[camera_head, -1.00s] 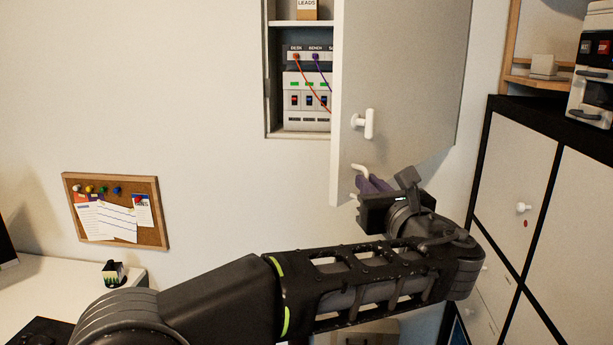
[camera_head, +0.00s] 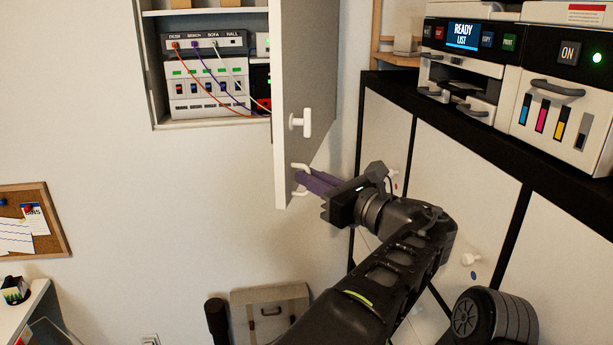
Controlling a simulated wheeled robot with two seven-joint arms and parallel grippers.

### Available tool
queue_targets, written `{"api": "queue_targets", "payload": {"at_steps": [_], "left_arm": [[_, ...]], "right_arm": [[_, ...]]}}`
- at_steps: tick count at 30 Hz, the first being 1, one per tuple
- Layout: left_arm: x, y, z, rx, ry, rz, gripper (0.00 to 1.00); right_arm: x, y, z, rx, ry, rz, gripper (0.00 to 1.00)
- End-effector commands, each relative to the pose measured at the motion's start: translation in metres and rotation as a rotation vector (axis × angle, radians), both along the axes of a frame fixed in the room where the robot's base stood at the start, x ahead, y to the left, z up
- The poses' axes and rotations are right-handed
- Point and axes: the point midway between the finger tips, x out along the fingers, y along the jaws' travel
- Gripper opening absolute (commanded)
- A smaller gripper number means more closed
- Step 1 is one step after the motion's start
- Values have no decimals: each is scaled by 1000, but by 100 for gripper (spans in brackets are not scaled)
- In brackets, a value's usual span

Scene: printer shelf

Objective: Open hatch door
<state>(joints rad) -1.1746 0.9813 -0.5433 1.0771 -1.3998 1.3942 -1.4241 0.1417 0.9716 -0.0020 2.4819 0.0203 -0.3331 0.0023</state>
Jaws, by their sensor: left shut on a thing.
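The hatch door (camera_head: 305,75) of the wall cabinet stands wide open, swung out to the right of the cabinet opening. A white T-shaped knob (camera_head: 301,123) sits on its face. Below it, near the door's lower edge, is a white pull handle (camera_head: 301,167), partly hidden by my fingers. My left gripper (camera_head: 312,182) has purple fingers and is shut on this handle. My right gripper is not in view.
Inside the cabinet (camera_head: 205,125) is a breaker panel with coloured cables. Right of the door is a black-framed shelf unit (camera_head: 470,140) with printers (camera_head: 560,105) on top. A corkboard (camera_head: 55,205) hangs at left. A beige case (camera_head: 268,312) stands below.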

Motion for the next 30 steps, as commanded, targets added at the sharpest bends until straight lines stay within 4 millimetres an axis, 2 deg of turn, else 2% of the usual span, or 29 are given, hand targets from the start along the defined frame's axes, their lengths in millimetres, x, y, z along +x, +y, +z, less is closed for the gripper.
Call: {"api": "queue_targets", "payload": {"at_steps": [1, 5, 6, 13, 23, 30], "left_arm": [[4, -2, -7, 3, 14, -11, 0], [4, -2, -8, 3, 16, -11, 0], [4, -2, -9, 3, 16, -11, 12], [3, -2, -7, 1, 13, -11, 31], [-1, -4, -5, 0, 8, -9, 31], [-28, -26, -7, 3, 7, -13, 31]], "right_arm": [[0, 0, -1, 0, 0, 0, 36], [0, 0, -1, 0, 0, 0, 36], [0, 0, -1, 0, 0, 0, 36], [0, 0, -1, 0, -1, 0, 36], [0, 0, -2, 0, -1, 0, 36], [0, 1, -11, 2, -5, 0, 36]]}}
